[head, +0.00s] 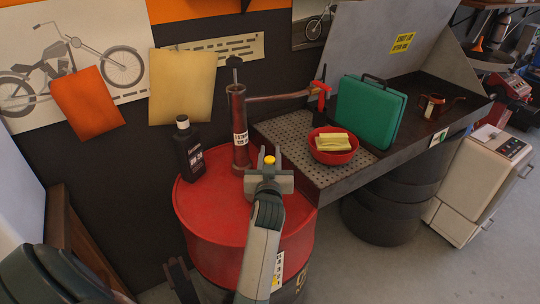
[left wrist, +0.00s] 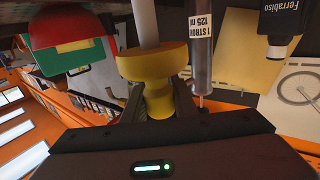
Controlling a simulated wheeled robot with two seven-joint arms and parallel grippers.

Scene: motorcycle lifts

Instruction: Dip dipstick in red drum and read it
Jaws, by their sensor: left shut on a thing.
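The red drum (head: 206,208) stands against the wall in the middle of the head view. My left gripper (head: 269,175) is over the right part of the drum's top. It is shut on the yellow grip of the dipstick (head: 269,160), whose top shows above the fingers. In the left wrist view, the yellow grip (left wrist: 146,66) sits between the fingers and a pale rod (left wrist: 145,22) runs from it out of the picture. That view is upside down, so the rod points downward. The rod's lower end and any opening under it are hidden. My right gripper is not in view.
A red hand pump (head: 238,120) and a black bottle (head: 188,150) stand on the drum, close behind the gripper.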

